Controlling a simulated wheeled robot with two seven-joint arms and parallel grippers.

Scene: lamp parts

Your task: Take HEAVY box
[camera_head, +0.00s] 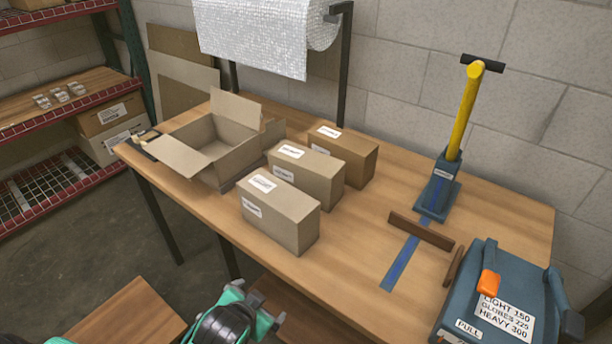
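Three closed cardboard boxes stand in a slanted row on the wooden table: a near box (279,219), a middle box (307,177) and a far box (343,157). Each has white labels on its top and side. The label print is too small to read, so I cannot tell which is the HEAVY box. A green and black arm end, which I take as my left gripper (266,310), shows at the bottom edge, in front of the table and apart from the boxes. Its finger opening is unclear. My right gripper is not in view.
An open, seemingly empty carton (218,145) stands left of the boxes. A blue device (495,300) with a "LIGHT 150, GLOBES 225, HEAVY 300" card, a yellow-handled lever press (440,185) and a brown bar (421,231) occupy the right side. Bubble wrap (265,35) hangs behind.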

